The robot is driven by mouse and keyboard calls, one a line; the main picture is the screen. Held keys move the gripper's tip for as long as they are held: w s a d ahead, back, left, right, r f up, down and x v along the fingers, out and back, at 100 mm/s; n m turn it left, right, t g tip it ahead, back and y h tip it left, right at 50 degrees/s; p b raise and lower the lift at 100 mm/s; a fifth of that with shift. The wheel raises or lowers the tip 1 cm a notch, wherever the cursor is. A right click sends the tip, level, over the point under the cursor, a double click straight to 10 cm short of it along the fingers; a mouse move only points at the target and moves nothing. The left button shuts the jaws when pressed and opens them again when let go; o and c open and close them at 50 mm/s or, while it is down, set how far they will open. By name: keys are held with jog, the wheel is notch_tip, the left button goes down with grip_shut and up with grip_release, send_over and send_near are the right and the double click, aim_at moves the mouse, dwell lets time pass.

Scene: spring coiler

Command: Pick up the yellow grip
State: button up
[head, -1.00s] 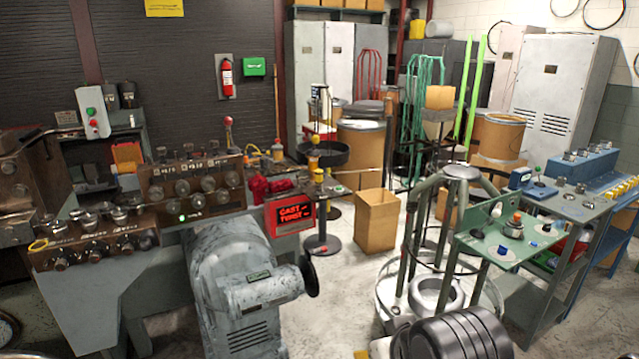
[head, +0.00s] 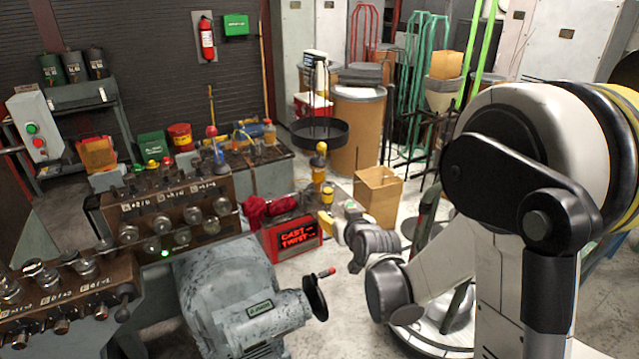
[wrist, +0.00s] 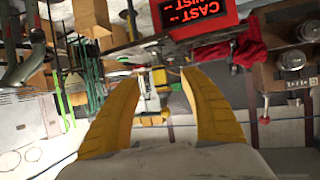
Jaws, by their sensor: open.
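Small yellow spots show in the distance between the fingers, too small to identify.
The red display box (head: 292,236) is close to the left of my gripper, with the grey motor housing (head: 235,290) nearer. A cardboard box (head: 378,197) stands behind to the right. A round black tray (head: 320,131) stands farther back. My arm covers the right side.

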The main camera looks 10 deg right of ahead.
aim_at(329, 204)
jog(key=x, duration=0.5)
jog(key=shift+w+d+b, duration=0.1)
jog(key=shift+w+b, duration=0.25)
jog(key=shift+w, duration=0.05)
jog(key=x, duration=0.4)
jog(key=b+x, duration=0.1)
jog(key=x, duration=0.1)
jog(key=shift+w+d+r, duration=0.15)
jog(key=shift+w+r, duration=0.05)
jog(key=shift+r, duration=0.15)
jog(key=shift+s+r, duration=0.1)
grip_shut()
